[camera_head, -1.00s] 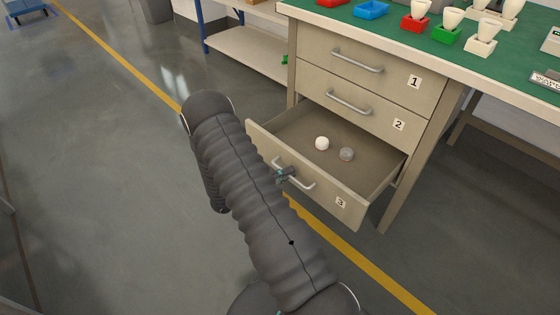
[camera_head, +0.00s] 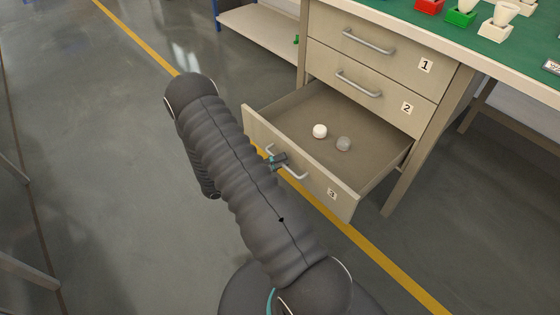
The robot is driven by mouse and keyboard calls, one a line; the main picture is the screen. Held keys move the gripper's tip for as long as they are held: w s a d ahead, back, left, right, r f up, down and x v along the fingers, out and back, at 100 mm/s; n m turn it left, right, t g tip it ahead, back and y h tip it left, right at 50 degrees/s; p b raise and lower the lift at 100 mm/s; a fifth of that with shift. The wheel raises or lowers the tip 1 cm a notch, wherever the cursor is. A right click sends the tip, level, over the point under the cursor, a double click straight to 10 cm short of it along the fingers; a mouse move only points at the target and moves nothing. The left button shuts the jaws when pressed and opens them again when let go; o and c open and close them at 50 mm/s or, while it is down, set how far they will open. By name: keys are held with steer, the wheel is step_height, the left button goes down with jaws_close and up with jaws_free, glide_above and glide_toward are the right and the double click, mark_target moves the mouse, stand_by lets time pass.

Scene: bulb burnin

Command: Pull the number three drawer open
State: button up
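The number three drawer (camera_head: 318,187) is the lowest of the cabinet and stands well out from it, with its inside in view. Its front carries a "3" label and a silver bar handle (camera_head: 294,173). My gripper (camera_head: 279,160) is at the left part of this handle, with its fingertips around or against the bar. Most of my gripper is hidden behind my dark ribbed arm, and I cannot tell how tightly its fingers close. A white bulb (camera_head: 320,131) and a greyish bulb (camera_head: 343,144) lie in the drawer.
Drawer one (camera_head: 370,58) and drawer two (camera_head: 365,91) are shut above it. The green bench top (camera_head: 430,32) holds coloured bulb sockets. A bench leg (camera_head: 405,180) stands right of the open drawer.

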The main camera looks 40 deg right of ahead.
steer(key=v, duration=1.2)
stand_by(0.6)
